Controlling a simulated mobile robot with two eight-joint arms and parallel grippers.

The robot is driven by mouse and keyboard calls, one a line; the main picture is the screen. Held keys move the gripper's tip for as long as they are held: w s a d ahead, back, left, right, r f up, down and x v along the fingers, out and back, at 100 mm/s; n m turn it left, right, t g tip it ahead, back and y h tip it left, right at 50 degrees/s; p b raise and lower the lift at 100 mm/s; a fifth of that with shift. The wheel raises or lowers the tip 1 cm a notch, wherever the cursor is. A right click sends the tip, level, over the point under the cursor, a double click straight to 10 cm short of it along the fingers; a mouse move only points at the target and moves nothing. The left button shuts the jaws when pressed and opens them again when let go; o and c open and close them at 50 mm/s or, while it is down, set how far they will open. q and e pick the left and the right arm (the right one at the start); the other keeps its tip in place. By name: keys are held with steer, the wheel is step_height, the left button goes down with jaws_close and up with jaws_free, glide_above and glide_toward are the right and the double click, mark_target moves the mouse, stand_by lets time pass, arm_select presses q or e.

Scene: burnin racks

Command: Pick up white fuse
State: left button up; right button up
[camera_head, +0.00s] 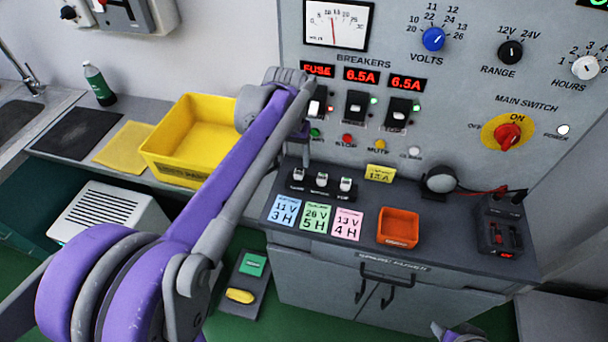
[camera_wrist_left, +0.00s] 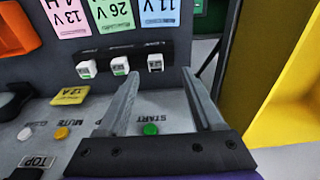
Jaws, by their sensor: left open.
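Several white fuses stand in a dark holder (camera_head: 318,192) on the grey cabinet top. The left one (camera_head: 298,174), the middle one (camera_head: 321,180) and the right one (camera_head: 345,184) show in the head view. My left gripper (camera_head: 306,152) is above the left fuse, partly hidden by its own arm. In the left wrist view its two fingers (camera_wrist_left: 160,74) are open and empty. One white fuse (camera_wrist_left: 155,63) shows just beyond and between the fingertips, with no visible contact. A small purple and grey part of my right arm shows at the bottom edge of the head view.
The upright control panel (camera_head: 455,110) rises close behind the holder. A yellow bin (camera_head: 190,165) stands left, beside my left arm. Coloured cards (camera_head: 314,217) and an orange tray (camera_head: 398,228) lie in front. A yellow 12A block (camera_head: 380,173) sits right of the holder.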

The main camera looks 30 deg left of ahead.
mark_target(299, 172)
arm_select(q)
steer(key=shift+f, duration=0.65)
steer(key=shift+w+d+f, duration=0.1)
steer(key=shift+w+f, duration=0.25)
steer(key=shift+f, duration=0.6)
steer(key=shift+w+d+f, duration=0.1)
steer(key=shift+w+f, duration=0.2)
steer(key=shift+f, duration=0.7)
steer(key=shift+w+f, duration=0.35)
steer(key=shift+f, duration=0.6)
jaws_close()
